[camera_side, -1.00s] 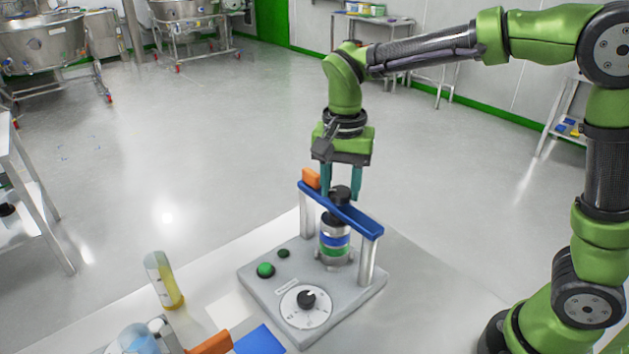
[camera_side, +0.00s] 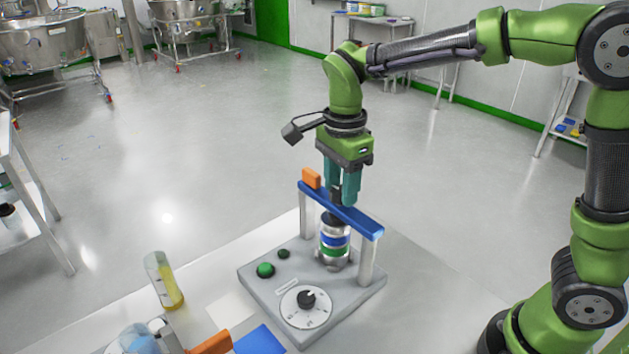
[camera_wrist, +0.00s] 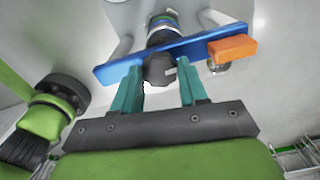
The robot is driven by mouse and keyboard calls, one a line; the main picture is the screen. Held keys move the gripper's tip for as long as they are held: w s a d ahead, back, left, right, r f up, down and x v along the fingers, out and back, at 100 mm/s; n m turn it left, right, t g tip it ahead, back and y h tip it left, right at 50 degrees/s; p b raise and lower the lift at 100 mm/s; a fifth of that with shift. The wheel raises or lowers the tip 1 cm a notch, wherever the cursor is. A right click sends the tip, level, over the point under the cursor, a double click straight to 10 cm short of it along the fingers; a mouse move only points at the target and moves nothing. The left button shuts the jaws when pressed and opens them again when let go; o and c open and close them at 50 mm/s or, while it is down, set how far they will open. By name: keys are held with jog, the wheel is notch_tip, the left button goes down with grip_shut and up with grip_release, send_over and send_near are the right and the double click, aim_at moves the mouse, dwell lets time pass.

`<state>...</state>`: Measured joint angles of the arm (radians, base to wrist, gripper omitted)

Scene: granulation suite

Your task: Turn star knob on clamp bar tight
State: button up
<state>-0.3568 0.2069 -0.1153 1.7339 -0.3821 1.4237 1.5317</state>
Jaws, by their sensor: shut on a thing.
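The blue clamp bar (camera_side: 362,221) spans two metal posts on a grey base unit. The dark star knob (camera_side: 336,194) sits on the middle of the bar, partly hidden by my fingers. In the wrist view the knob (camera_wrist: 159,70) lies between the fingertips. My gripper (camera_side: 341,192) points straight down from above the bar, its teal fingers shut on the star knob. Below the bar stands a vessel (camera_side: 335,241) with blue and green bands.
An orange block (camera_side: 311,178) sits at the bar's left end, close to my fingers. The base (camera_side: 260,287) carries a dial (camera_side: 306,305) and a green button (camera_side: 265,269). A cylinder of yellow liquid (camera_side: 164,280) stands at left. The table right of the base is clear.

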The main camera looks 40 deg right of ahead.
aim_at(340, 190)
jog(key=shift+r, duration=0.1)
dwell(0.3)
jog(key=o, duration=1.1)
jog(key=shift+c, duration=0.2)
notch_tip(340, 190, up, 17)
